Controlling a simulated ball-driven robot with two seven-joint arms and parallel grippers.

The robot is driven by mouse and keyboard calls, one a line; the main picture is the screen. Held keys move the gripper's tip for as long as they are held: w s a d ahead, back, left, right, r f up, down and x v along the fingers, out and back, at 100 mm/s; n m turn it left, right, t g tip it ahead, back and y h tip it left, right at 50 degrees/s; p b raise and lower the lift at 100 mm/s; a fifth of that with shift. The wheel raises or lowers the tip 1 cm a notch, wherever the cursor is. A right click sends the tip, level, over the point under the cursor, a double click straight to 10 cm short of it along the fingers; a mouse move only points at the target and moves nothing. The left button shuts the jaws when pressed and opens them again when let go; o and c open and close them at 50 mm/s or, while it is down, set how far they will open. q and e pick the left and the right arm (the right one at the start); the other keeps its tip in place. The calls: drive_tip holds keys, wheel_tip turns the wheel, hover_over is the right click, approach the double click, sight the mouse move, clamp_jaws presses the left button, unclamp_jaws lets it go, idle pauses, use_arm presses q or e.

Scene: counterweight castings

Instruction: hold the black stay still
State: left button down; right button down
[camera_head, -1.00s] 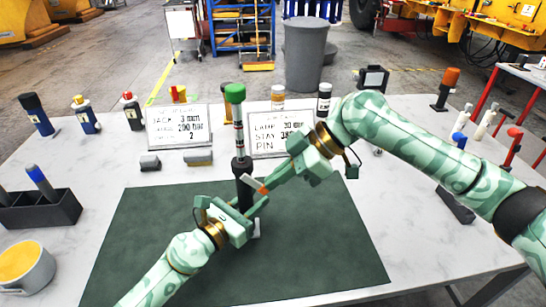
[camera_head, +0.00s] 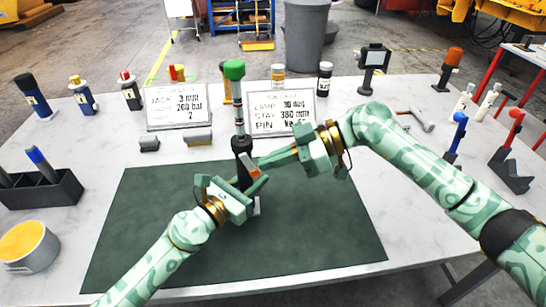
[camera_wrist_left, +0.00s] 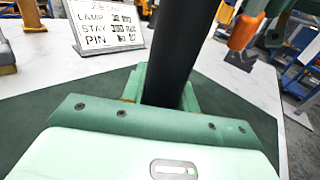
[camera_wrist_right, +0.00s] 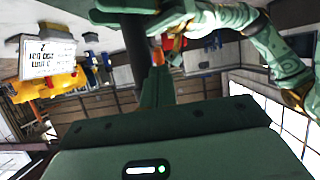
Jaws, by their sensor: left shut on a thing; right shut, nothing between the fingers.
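The black stay (camera_head: 242,147) stands close to upright at the back middle of the green mat, in line below a pale rod with a green knob (camera_head: 234,70). My left gripper (camera_head: 250,188) is shut around its lower part; the black tube also rises between the fingers in the left wrist view (camera_wrist_left: 180,55). A small orange-ended piece (camera_head: 251,166) is at the stay's right side; whether it is attached is unclear. My right gripper (camera_head: 260,162) is shut and empty, its fingertips close to the stay's right side; I cannot tell whether they touch.
Two lettered signs (camera_head: 178,106) stand behind the mat (camera_head: 310,240), with two small grey blocks (camera_head: 199,137) before them. A black holder (camera_head: 65,190) and a yellow-topped pot (camera_head: 30,247) are at left. Red and blue levers (camera_head: 513,125) stand at right. The mat's front is clear.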

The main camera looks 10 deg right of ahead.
use_arm(q)
drive_tip(key=shift+f, duration=0.1)
use_arm(e)
drive_tip(key=shift+r, duration=0.2)
drive_tip(key=v, duration=1.4)
drive_tip(key=shift+s+f, duration=0.1)
drive_tip(key=shift+f, duration=0.1)
drive_tip(key=x, duration=0.5)
drive_tip(key=f+x, duration=0.1)
drive_tip(key=x, duration=0.8)
drive_tip(key=shift+f, duration=0.25)
